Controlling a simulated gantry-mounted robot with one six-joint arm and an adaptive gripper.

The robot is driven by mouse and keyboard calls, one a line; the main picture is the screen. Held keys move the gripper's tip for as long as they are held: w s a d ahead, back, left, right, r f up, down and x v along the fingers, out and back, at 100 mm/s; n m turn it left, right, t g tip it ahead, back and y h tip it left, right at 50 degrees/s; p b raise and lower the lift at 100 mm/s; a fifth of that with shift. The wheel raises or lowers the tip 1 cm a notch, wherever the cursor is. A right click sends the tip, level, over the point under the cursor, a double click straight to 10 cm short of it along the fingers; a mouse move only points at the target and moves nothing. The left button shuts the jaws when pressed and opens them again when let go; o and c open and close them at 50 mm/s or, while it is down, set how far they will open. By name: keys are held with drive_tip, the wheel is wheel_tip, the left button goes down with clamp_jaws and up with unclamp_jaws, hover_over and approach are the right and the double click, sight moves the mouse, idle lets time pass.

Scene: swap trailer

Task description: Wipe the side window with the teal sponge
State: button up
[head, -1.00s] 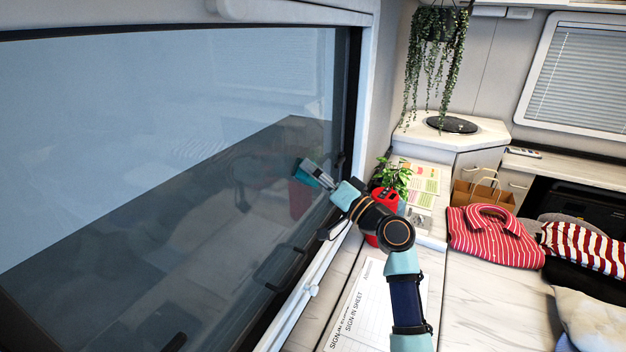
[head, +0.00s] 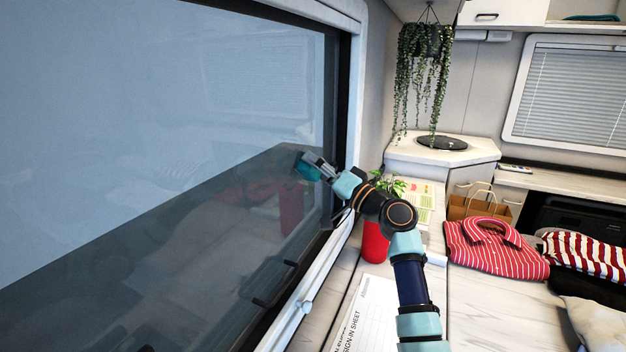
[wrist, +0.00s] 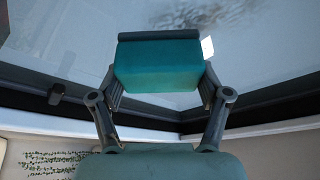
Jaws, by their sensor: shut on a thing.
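The teal sponge (head: 304,171) is held at the end of my arm, against or very near the lower right part of the side window (head: 150,110). My gripper (head: 316,164) is shut on it. In the wrist view the sponge (wrist: 158,68) sits between the two fingers of my gripper (wrist: 160,88), with a dark strip along its top edge. The window glass (wrist: 60,35) lies beyond it, with a greyish mottled patch (wrist: 222,18) at upper right. I cannot tell for sure whether the sponge touches the glass.
A red vase with a leafy plant (head: 375,243) stands close below my arm. A sign-in sheet (head: 366,315) lies on the counter. A folded red striped shirt (head: 495,247) and a paper bag (head: 478,205) lie further right. A hanging plant (head: 425,75) is at the back.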

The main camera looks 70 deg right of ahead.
drive_tip(key=shift+d+f+b, duration=0.15)
drive_tip(key=shift+d+b, duration=0.5)
drive_tip(key=shift+d, duration=0.05)
drive_tip(key=shift+d+r, duration=0.15)
drive_tip(key=shift+r, duration=0.05)
drive_tip(key=shift+f+b, duration=0.15)
drive_tip(key=shift+b, duration=0.15)
drive_tip(key=shift+w+a+r+p, duration=0.1)
drive_tip(key=shift+a+r+p, duration=0.1)
drive_tip(key=shift+a+p, duration=0.65)
drive_tip(key=shift+a, duration=0.35)
drive_tip(key=shift+a+f, duration=0.1)
drive_tip(key=shift+a, duration=0.65)
